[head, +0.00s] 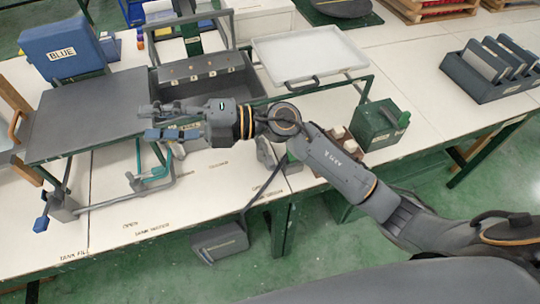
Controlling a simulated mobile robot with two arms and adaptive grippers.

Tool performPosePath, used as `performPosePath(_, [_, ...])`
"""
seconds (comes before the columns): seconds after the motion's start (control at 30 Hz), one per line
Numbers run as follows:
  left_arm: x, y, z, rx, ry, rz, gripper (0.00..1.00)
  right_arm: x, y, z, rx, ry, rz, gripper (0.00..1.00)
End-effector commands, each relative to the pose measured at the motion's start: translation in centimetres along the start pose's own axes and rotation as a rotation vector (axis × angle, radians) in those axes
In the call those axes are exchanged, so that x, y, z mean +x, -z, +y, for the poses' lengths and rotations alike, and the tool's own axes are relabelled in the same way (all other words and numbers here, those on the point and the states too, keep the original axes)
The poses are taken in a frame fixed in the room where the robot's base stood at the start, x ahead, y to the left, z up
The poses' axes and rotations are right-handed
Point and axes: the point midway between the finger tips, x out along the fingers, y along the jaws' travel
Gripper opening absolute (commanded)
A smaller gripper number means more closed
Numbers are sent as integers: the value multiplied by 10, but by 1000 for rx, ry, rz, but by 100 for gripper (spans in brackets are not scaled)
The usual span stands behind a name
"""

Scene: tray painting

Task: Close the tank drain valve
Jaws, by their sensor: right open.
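My right gripper (158,120) reaches left over the table, above the front of the grey tank (202,68) area. Its two fingers are spread apart with nothing seen between them. A grey fitting with a bit of green (268,153) sits below my right forearm, partly hidden by it. Small lettering lies on the table edge near it, too small to read surely. A teal bent handle or pipe (152,176) stands at the left, below the gripper and apart from it. A blue knob (41,223) is at the front left, by lettering reading TANK FILL. My left gripper is out of view.
A blue bin marked BLUE (62,50) stands at the back left. A white tray (308,56) rests on a green frame. A green box (378,125) and a rack of panels (490,70) are to the right. A grey box (220,241) is below the table edge.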

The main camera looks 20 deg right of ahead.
Motion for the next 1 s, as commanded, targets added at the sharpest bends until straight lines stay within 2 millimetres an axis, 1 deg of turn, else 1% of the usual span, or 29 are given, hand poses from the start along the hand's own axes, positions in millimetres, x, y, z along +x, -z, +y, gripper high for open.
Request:
performPosePath(0.03, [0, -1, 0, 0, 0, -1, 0, 2, 6, -16, -61, 127, 77, 42])
performPosePath(0.07, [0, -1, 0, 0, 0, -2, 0, 0, 8, -28, -90, 207, 119, 42])
performPosePath(0.1, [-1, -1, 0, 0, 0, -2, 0, -5, 10, -44, -124, 319, 169, 42])
performPosePath(0.17, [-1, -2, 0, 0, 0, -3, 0, -18, 7, -68, -169, 495, 228, 42])
performPosePath(0.2, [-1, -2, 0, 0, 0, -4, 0, -32, 2, -82, -195, 618, 257, 42])
performPosePath(0.23, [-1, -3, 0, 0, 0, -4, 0, -44, -4, -92, -210, 713, 272, 42])
performPosePath(0.27, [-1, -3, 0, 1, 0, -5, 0, -57, -11, -100, -223, 808, 282, 42])
performPosePath(0.3, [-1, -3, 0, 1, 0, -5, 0, -76, -21, -108, -236, 935, 289, 42])
performPosePath(0.33, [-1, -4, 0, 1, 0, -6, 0, -91, -29, -112, -242, 1029, 287, 42])
performPosePath(0.37, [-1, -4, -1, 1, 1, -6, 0, -107, -38, -115, -245, 1119, 281, 42])
performPosePath(0.4, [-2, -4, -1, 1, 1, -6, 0, -128, -49, -115, -245, 1233, 267, 42])
performPosePath(0.5, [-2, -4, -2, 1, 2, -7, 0, -174, -72, -108, -229, 1469, 215, 42])
performPosePath(0.6, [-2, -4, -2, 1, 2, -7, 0, -205, -85, -97, -208, 1625, 164, 42])
performPosePath(0.7, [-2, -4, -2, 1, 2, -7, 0, -221, -92, -90, -191, 1704, 132, 42])
performPosePath(0.77, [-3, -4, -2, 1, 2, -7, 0, -226, -93, -91, -185, 1723, 126, 42])
performPosePath(0.87, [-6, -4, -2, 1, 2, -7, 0, -228, -93, -99, -181, 1727, 125, 42])
performPosePath(1.0, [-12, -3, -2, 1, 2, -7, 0, -231, -93, -123, -180, 1726, 130, 42])
